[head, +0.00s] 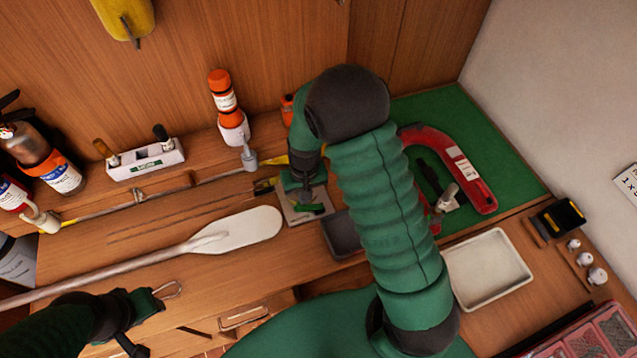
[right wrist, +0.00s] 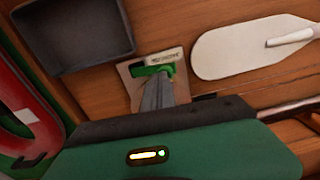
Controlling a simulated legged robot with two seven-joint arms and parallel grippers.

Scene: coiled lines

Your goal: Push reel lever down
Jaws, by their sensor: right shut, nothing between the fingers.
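A small pale plate (head: 292,216) with a green lever-like piece (head: 312,209) lies on the wooden bench, and I take this piece for the reel lever. In the right wrist view the plate (right wrist: 133,88) carries the green piece (right wrist: 152,70) and a small label. My right gripper (head: 305,194) is above the plate, shut and empty. Its grey fingers (right wrist: 157,92) point at the green piece and partly cover it. I cannot tell whether they touch it. My left gripper (head: 160,292) is low at the left, by a thin wire loop; its jaws are unclear.
A white paddle (head: 237,230) lies left of the plate, a dark tray (head: 342,236) to its right. A red curved object (head: 480,190) rests on a green mat (head: 515,165). A pale tray (head: 490,270) stands nearer. An orange-capped bottle (head: 222,95) stands behind.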

